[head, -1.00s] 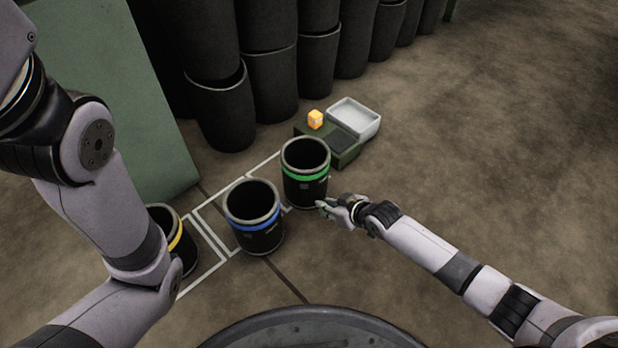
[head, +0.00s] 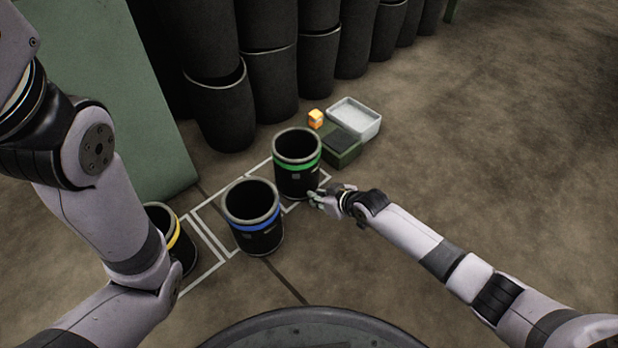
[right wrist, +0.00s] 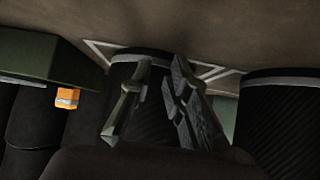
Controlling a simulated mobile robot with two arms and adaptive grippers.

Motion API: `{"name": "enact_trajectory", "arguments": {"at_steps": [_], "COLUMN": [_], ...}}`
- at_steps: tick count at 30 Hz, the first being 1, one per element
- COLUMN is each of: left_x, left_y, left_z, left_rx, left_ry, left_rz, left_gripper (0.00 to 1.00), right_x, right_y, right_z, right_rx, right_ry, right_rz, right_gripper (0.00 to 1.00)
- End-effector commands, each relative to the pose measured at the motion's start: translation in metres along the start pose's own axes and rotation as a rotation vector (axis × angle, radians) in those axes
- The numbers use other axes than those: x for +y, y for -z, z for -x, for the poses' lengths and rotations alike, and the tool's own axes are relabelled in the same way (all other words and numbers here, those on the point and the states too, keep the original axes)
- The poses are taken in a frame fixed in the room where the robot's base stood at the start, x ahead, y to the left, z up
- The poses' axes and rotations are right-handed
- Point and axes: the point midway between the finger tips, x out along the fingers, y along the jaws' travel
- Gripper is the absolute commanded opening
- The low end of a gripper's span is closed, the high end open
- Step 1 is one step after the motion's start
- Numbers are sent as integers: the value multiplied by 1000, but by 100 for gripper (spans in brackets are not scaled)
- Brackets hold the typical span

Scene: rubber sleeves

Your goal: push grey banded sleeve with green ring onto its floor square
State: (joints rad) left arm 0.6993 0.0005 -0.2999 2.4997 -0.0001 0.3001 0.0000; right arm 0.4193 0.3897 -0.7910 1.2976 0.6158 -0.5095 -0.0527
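The grey banded sleeve with the green ring (head: 290,180) stands upright at the far end of a row of sleeves. My left gripper is outside the view.
The blue-ringed sleeve (head: 252,235) stands just left and nearer. A yellow-ringed sleeve (head: 188,250) is partly behind my left arm. A green block (head: 343,155), orange cube (head: 315,118) and grey tray (head: 357,117) lie behind right. Floor at right is clear.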

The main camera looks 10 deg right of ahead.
Motion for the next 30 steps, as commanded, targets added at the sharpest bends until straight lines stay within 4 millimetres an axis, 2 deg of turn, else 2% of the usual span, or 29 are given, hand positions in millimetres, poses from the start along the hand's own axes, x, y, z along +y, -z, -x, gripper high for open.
{"name": "enact_trajectory", "arguments": {"at_steps": [30], "left_x": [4], "left_y": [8], "left_z": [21], "left_rx": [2], "left_ry": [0], "left_rz": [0], "left_gripper": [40], "right_x": [1], "right_y": [27], "right_z": [-32], "right_rx": [5], "right_ry": [-1], "right_rz": [1], "right_gripper": [17]}}
